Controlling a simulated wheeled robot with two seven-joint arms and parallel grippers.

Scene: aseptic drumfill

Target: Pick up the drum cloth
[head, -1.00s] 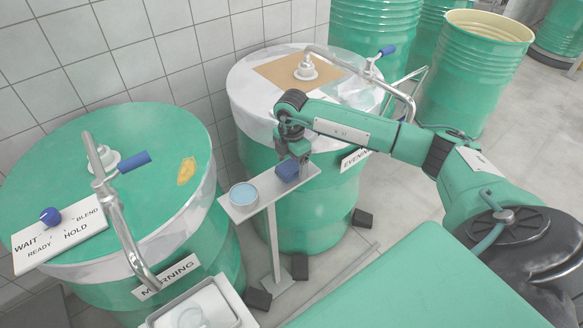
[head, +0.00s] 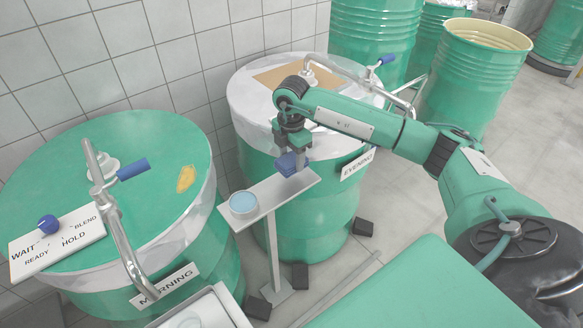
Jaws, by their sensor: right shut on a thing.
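The drum cloth (head: 288,165) is a small folded blue cloth at the right part of a narrow grey stand shelf. My right gripper (head: 291,153) points down from above and is shut on the cloth. The cloth is at or just above the shelf top; I cannot tell whether it still touches. The fingertips are partly hidden by the cloth. My left gripper is not in view.
A round dish with light blue content (head: 243,203) stands at the shelf's (head: 262,196) left end. The MORNING drum (head: 95,180) is at left, with a bent pipe, a yellow smear and a WAIT/READY/HOLD/BLEND plate (head: 58,243). The EVENING drum (head: 318,215) stands behind the shelf.

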